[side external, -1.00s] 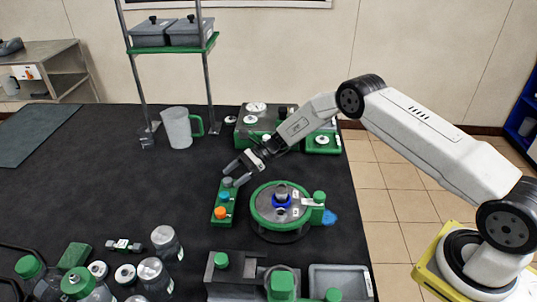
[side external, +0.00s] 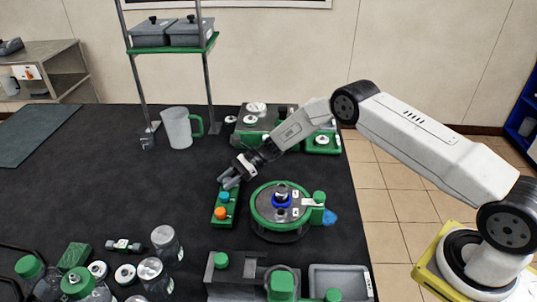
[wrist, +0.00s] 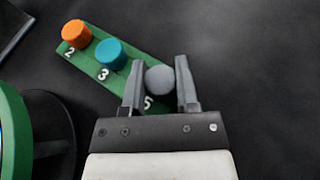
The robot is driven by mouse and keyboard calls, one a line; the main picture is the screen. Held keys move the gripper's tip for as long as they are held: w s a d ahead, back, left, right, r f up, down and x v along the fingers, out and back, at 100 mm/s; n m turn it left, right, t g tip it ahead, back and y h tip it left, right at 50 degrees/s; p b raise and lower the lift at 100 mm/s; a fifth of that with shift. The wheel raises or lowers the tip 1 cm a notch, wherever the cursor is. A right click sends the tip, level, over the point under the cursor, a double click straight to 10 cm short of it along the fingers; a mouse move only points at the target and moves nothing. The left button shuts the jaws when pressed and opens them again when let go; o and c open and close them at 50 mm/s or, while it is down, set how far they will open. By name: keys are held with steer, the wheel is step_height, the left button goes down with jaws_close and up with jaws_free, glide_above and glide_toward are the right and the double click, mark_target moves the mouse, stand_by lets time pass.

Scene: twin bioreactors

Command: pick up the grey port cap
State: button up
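The grey port cap (wrist: 160,79) sits at one end of a green holder (wrist: 128,75), by the number 5 in the wrist view. My gripper (wrist: 160,66) is lowered at that end, with one finger on each side of the cap. The fingers look open, close beside the cap; I cannot tell whether either touches it. In the side view my gripper (side external: 231,179) hides most of the cap at the far end of the holder.
A blue cap (wrist: 110,53) and an orange cap (wrist: 76,34) stand on the same holder. A round green-rimmed vessel (side external: 281,207) is close to the right of it. The black table left of the holder is clear.

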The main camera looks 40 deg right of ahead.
steer(key=shift+s+f, duration=0.1)
jaws_close()
step_height(320, 180, up, 2)
steer(key=s+r, duration=0.3)
steer(key=s, duration=0.1)
steer(key=s+d+r, duration=0.1)
steer(key=s+r, duration=0.2)
steer(key=s+d+r, duration=0.1)
steer(key=s+r, duration=0.3)
steer(key=shift+s+r, duration=0.1)
steer(key=shift+s, duration=0.2)
steer(key=shift+s+d+r, duration=0.1)
steer(key=shift+s+r, duration=0.15)
steer(key=shift+s, duration=0.3)
steer(key=shift+s+d+r, duration=0.1)
steer(key=shift+s+r, duration=0.1)
steer(key=shift+s, duration=0.3)
